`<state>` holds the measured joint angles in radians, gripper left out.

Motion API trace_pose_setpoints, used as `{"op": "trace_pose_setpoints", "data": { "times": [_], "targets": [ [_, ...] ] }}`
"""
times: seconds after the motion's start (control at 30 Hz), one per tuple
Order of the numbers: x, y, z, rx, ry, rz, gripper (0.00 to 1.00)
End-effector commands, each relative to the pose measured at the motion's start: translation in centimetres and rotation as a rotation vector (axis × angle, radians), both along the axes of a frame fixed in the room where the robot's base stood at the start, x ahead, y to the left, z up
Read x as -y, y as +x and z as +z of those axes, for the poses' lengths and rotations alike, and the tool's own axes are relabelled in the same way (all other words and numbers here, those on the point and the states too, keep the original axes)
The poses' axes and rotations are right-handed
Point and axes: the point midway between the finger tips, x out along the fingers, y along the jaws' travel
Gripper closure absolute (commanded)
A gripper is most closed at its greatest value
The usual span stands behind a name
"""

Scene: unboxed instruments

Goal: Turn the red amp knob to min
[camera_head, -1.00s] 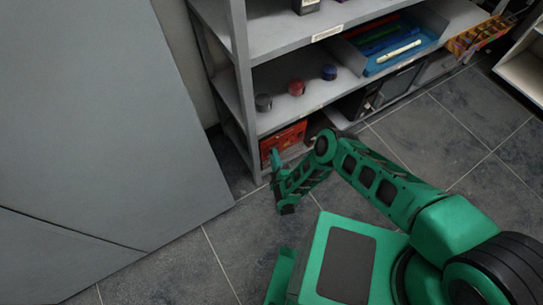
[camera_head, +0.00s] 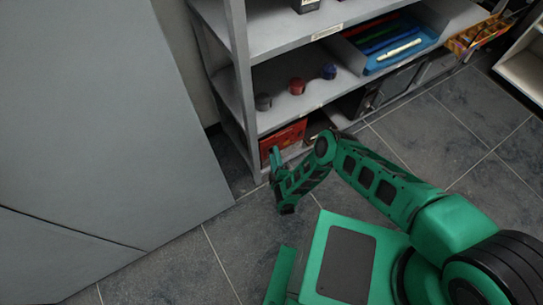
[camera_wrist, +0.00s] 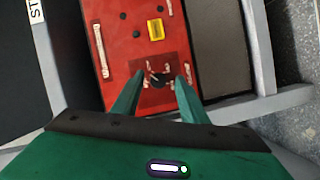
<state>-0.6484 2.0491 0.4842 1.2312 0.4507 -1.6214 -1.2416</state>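The red amp (camera_head: 283,139) sits on the lowest shelf at its left end. In the wrist view its red face (camera_wrist: 120,35) fills the middle. A small dark knob (camera_wrist: 158,80) with pale markings around it sits low on that face. My gripper (camera_wrist: 154,85) is open, with one green finger on each side of the knob. I cannot tell whether either finger touches it. In the head view my gripper (camera_head: 275,160) is at the front of the amp and partly covers it.
A yellow part (camera_wrist: 155,29) and several dark knobs are higher on the red face. A grey shelf post (camera_head: 242,90) stands left of the amp. Grey, red and blue round items (camera_head: 297,86) are on the shelf above. The floor (camera_head: 450,130) is clear.

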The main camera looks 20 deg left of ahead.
Motion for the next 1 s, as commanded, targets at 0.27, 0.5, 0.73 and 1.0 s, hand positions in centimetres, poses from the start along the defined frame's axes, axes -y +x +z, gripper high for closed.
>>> {"op": "trace_pose_setpoints", "data": {
  "times": [0.27,0.5,0.73,1.0],
  "targets": [
    [0.8,-1.6,0.2,-0.002,0.001,0.0,0.61],
    [2.8,-5.2,0.8,-0.002,0.001,0.001,0.61],
    [4.1,-7.9,1.1,-0.002,0.001,0.003,0.61],
    [5.0,-9.2,1.3,-0.001,-0.001,0.002,0.61]
  ]
}}
